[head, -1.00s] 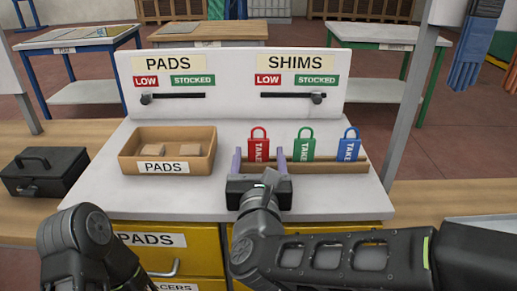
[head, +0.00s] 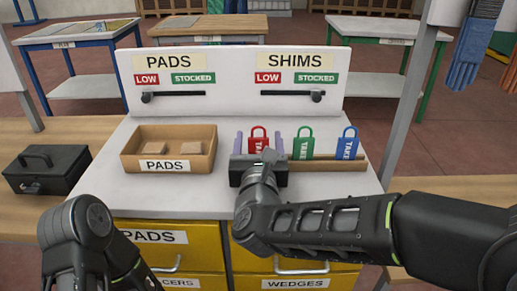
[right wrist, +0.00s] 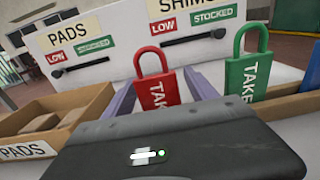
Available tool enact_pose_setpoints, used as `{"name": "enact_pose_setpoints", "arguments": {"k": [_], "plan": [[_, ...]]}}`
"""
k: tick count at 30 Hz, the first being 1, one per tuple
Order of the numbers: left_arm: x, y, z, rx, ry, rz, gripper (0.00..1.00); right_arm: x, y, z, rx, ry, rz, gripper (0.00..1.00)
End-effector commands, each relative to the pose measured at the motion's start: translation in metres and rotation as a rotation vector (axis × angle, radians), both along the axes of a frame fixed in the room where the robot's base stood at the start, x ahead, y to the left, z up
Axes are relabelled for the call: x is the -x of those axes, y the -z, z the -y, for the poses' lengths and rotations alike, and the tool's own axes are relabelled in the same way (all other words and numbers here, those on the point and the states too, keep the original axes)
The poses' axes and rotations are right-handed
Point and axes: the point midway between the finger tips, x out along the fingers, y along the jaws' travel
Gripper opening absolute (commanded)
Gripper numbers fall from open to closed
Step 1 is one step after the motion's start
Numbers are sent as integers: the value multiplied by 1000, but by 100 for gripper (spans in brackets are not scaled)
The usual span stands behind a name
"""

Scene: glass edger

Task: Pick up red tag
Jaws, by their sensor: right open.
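The red tag (head: 258,134), padlock-shaped with white lettering, stands upright in the wooden rack (head: 340,164) on the white worktop. My right gripper (head: 259,145) is open, with one pale purple finger on each side of the red tag. In the right wrist view the red tag (right wrist: 157,92) stands between the two fingers, with no clear contact seen. The gripper body hides the tag's lower part there. My left arm shows at the lower left of the head view; its gripper is out of sight.
A green tag (head: 303,144) stands close to the right finger, and a blue tag (head: 347,144) further right. A pads box (head: 128,160) is at the left. A white panel (head: 235,110) with PADS and SHIMS sliders rises behind. A black case (head: 45,170) lies far left.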

Motion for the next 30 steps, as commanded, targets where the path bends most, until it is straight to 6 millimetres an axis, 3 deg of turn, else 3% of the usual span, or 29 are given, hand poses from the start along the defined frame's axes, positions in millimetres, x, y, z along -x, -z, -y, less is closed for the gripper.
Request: {"name": "enact_pose_setpoints", "arguments": {"k": [11, 30], "plan": [[0, 0, 0, 0, 0, 0, 44, 0, 0, 0, 0, 0, 0, 66], [0, 0, 0, 0, 0, 0, 44, 1, 0, 0, 0, 0, 0, 14]]}}
